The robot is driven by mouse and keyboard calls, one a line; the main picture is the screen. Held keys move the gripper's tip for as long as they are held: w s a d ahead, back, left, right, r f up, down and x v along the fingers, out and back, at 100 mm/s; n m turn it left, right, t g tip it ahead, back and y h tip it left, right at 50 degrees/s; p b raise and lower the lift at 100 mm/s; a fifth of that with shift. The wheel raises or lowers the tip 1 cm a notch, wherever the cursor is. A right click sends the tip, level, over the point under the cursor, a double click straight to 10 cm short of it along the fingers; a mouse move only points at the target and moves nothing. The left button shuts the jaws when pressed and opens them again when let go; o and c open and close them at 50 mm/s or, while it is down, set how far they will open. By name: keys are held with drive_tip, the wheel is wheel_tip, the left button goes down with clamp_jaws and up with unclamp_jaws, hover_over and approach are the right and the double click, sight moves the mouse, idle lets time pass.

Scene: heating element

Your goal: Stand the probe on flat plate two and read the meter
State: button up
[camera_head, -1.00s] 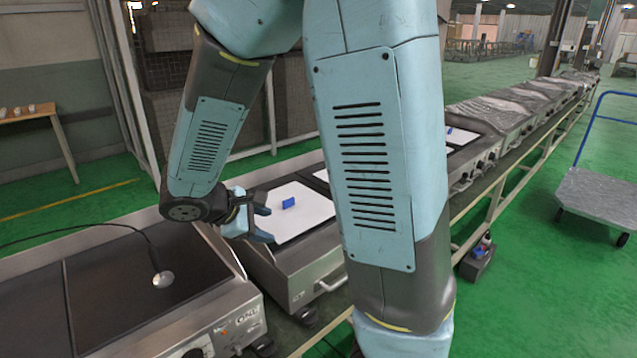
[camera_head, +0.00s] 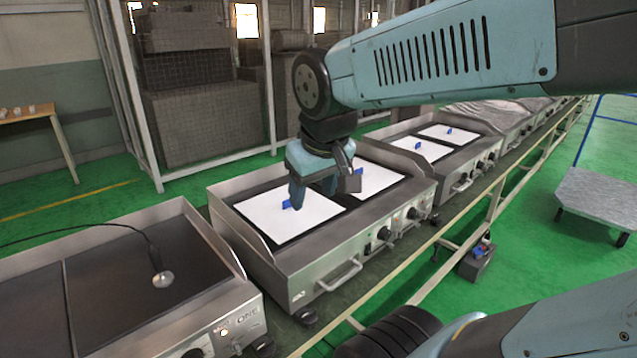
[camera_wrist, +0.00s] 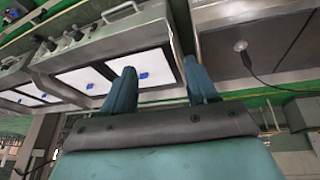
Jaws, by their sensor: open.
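The probe (camera_head: 163,279) is a small silver disc with a thin black cable. It lies on the dark plate of the nearest griddle (camera_head: 110,290), marked ONE, at lower left; the wrist view shows it at upper right (camera_wrist: 240,45). The second griddle in line (camera_head: 262,268) carries two white sheets (camera_head: 318,212), each with a small blue block (camera_head: 287,204). I cannot read a number on it. My gripper (camera_head: 313,192) is open and empty, pointing down over this second griddle, away from the probe. Its fingers (camera_wrist: 160,75) frame nothing held. No meter reading is legible.
More griddles run to the back right, one with white sheets (camera_head: 425,150), others covered in wrinkled sheeting (camera_head: 490,113). A small grey box (camera_head: 477,264) sits by the front rail. A blue-handled cart (camera_head: 605,200) stands at right on open green floor.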

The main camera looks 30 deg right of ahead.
drive_tip(key=shift+s+r+m+t, duration=0.5)
drive_tip(key=shift+s+r+m, duration=0.1)
drive_tip(key=shift+s+r, duration=0.3)
drive_tip(key=shift+c, duration=0.2)
idle(1.1)
